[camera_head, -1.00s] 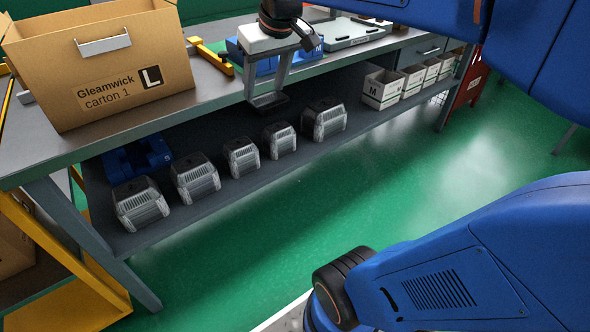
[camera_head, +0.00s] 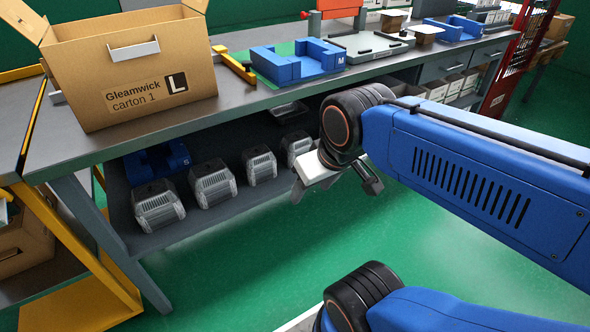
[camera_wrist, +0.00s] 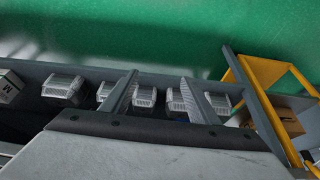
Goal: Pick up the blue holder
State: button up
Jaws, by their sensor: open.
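Several blue holders are in the head view. One marked M (camera_head: 298,64) sits on a green mat on the bench top, right of the carton. One marked S (camera_head: 157,160) lies on the lower shelf behind the grey-and-clear units. A third (camera_head: 455,29) is farther back on the bench. My gripper (camera_head: 335,186) is open and empty in front of the bench, near the lower shelf's front edge and apart from every holder. In the wrist view my gripper's fingers (camera_wrist: 160,78) are spread over the row of units; no holder shows clearly there.
The Gleamwick carton (camera_head: 135,65) stands open on the bench at left. Grey-and-clear units (camera_head: 212,183) line the lower shelf. A yellow stop (camera_head: 234,66) lies beside the mat, and a grey tray (camera_head: 365,46) is right of the M holder. The green floor in front is clear.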

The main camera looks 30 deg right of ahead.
aim_at(457, 28)
jog(key=z, duration=1.75)
